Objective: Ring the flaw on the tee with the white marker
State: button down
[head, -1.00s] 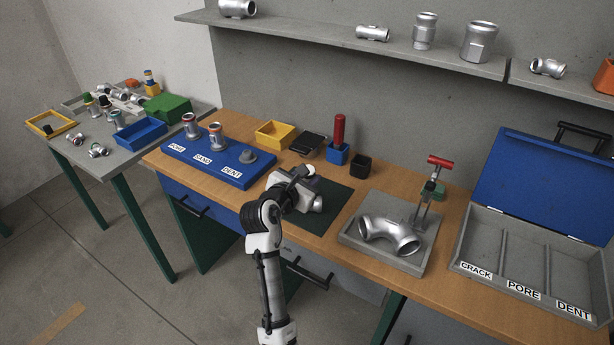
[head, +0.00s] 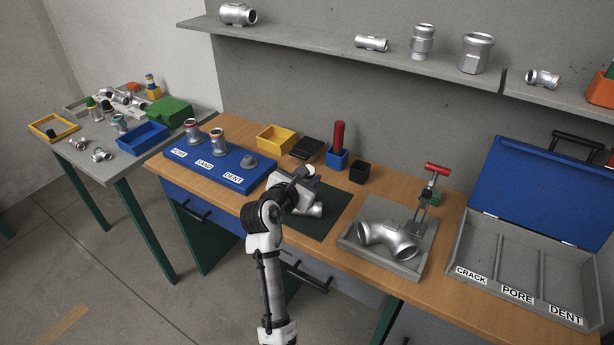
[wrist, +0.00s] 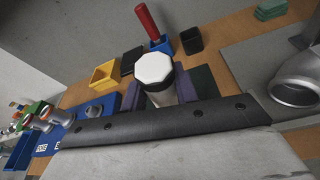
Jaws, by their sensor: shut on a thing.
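The silver tee (head: 316,210) lies on the dark green mat (head: 335,222), mostly hidden behind my gripper (head: 303,192) in the head view. My gripper is shut on the white marker; its pale eight-sided end (wrist: 153,69) shows between the jaws in the wrist view. The marker's writing tip is hidden, so I cannot tell whether it touches the tee. No flaw or ring can be made out on the tee's visible part.
A blue cup (head: 337,159) with a red marker (head: 339,135) and a black cup (head: 359,172) stand behind the mat. A clamp fixture (head: 410,263) with a silver elbow is right. A blue labelled stand (head: 232,181) is left. An open case (head: 470,250) stands farther right.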

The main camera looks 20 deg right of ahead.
jog(key=shift+r+p, duration=1.15)
jog(key=shift+r, duration=1.15)
